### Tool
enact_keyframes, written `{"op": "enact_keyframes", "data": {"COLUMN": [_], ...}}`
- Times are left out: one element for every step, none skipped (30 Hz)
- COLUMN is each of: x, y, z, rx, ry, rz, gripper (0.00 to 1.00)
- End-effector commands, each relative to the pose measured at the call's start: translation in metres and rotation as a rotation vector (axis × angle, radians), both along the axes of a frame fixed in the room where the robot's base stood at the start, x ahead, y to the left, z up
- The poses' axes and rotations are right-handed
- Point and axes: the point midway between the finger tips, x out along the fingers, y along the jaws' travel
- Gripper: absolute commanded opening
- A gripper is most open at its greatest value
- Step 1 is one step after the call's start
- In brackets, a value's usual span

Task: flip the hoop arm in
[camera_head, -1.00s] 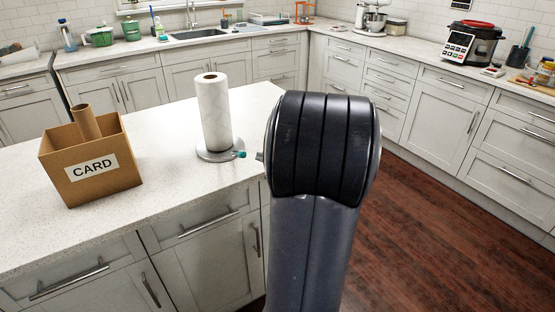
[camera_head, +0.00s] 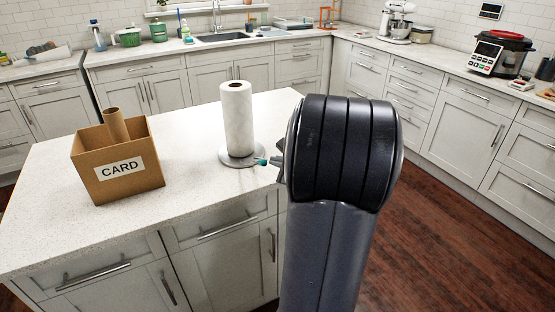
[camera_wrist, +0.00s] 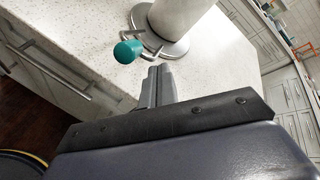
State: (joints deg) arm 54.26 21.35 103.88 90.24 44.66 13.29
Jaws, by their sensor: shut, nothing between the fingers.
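A paper towel roll (camera_head: 237,115) stands upright on a round metal holder base (camera_head: 236,160) on the island counter. The hoop arm, a thin metal wire with a teal knob (camera_head: 261,162), sticks out from the holder toward my gripper. In the wrist view the teal knob (camera_wrist: 127,51) lies left of and above my fingertips, with the hoop's wire (camera_wrist: 151,47) beside it. My gripper (camera_wrist: 158,69) is shut and empty, its tips close to the wire; I cannot tell whether they touch it. In the head view my arm hides most of the gripper.
A cardboard box labelled CARD (camera_head: 118,165) holds a brown tube (camera_head: 115,124) on the island (camera_head: 190,190), left of the roll. The counter between box and holder is clear. Dark wood floor (camera_head: 440,230) lies to the right, with cabinets and counters behind.

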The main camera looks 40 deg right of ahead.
Motion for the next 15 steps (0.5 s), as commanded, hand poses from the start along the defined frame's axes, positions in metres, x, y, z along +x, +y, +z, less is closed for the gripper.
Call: {"op": "enact_keyframes", "data": {"x": [0.0003,0.0005,0.0008,0.001,0.0013,0.0015,0.0018,0.002,0.0023,0.0025,0.0028,0.0031,0.0034,0.0036,0.004], "y": [0.0,0.0,0.0,-0.0001,-0.0001,-0.0001,-0.0001,-0.0002,-0.0002,-0.0003,-0.0004,-0.0005,-0.0007,-0.0007,-0.0009], "z": [0.0015,0.0019,0.0025,0.003,0.0036,0.0041,0.0046,0.0052,0.0057,0.0062,0.0067,0.0074,0.0079,0.0084,0.0091], "rx": [0.002,0.002,0.002,0.004,0.005,0.006,0.007,0.008,0.009,0.009,0.01,0.011,0.011,0.012,0.015], "ry": [0.004,0.006,0.01,0.012,0.015,0.018,0.02,0.024,0.027,0.031,0.035,0.039,0.042,0.045,0.049], "rz": [0.001,0.001,0.001,0.001,0.001,0.001,0.001,0.001,0.001,0.001,0.002,0.001,0.001,0.001,0.001], "gripper": [0.0,0.0,0.0,0.0,0.0,0.0,0.0,0.0,0.0,0.0,0.0,0.0,0.0,0.0,0.0]}}
